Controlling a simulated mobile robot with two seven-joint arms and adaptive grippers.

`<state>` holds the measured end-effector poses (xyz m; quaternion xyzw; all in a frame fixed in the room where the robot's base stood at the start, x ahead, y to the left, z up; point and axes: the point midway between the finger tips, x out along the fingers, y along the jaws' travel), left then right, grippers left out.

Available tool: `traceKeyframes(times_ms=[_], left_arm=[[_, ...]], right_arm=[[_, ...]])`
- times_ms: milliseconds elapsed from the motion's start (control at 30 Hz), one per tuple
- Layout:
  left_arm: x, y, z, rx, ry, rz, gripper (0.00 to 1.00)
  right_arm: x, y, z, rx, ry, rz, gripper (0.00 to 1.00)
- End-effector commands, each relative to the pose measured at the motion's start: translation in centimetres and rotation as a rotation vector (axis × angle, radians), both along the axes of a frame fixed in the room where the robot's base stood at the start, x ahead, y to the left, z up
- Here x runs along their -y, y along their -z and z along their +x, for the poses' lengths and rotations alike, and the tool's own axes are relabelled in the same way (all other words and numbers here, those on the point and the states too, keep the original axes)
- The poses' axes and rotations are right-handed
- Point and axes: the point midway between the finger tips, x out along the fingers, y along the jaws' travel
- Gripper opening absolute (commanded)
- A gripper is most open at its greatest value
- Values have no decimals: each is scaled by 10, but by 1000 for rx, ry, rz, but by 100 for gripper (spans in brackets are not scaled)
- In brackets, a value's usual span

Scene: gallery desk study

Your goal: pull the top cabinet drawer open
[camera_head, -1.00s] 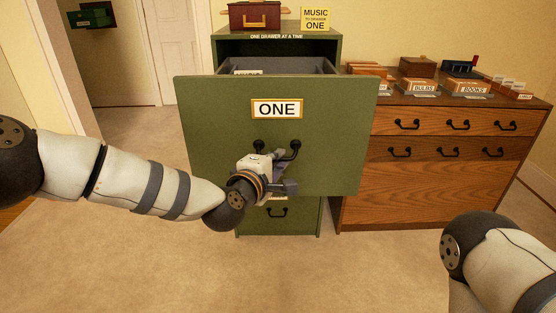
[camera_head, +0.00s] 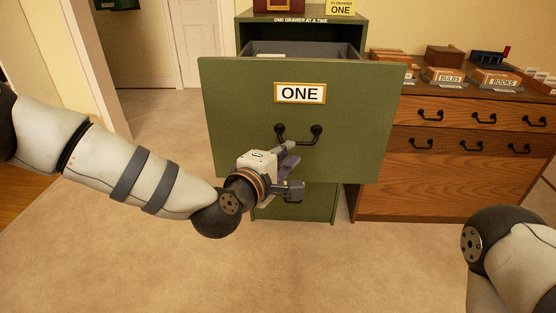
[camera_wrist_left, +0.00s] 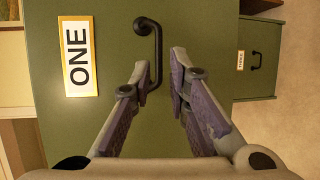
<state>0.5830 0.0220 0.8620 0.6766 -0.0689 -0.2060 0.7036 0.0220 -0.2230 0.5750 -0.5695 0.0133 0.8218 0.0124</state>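The top drawer, a green front (camera_head: 235,110) labelled ONE, stands pulled out of the green cabinet (camera_head: 328,34); its open interior shows behind the front. Its dark bar handle (camera_head: 298,135) is below the label. My left gripper (camera_head: 291,153) is just below and in front of the handle. In the left wrist view the left gripper (camera_wrist_left: 162,72) has its two fingers apart with nothing clamped. The handle (camera_wrist_left: 157,50) appears between and beyond the fingertips, nearer the left finger, which hides one end. Contact cannot be told. My right gripper is out of view.
A lower drawer handle (camera_wrist_left: 256,60) shows beyond the open front. A wooden chest (camera_head: 450,185) with labelled boxes (camera_head: 445,77) on top stands at right. A red case (camera_head: 280,5) and yellow sign (camera_head: 341,7) sit on the cabinet. Carpet (camera_head: 300,270) in front is clear.

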Motion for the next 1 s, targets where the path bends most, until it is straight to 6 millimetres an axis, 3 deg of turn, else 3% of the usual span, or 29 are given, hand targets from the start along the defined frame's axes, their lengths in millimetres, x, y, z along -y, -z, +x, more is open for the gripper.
traceKeyframes(times_ms=[100,233,567,667,767,867,900,967,1000], left_arm=[[-12,-5,-27,-2,1,-2,16],[-20,-9,-45,-1,-1,-2,16],[-22,-10,-52,0,-1,-1,16],[-21,-1,-58,-19,13,24,16],[-17,46,-89,-110,86,147,16],[-21,117,-151,-259,224,354,16],[-28,144,-180,-321,286,437,16],[-40,179,-227,-413,391,560,16],[-52,199,-260,-475,463,638,16]], right_arm=[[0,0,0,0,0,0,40],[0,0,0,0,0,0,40],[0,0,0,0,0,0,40],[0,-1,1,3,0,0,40],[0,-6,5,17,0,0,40],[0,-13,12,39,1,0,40],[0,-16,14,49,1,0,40],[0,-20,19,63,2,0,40],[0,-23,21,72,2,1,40]])
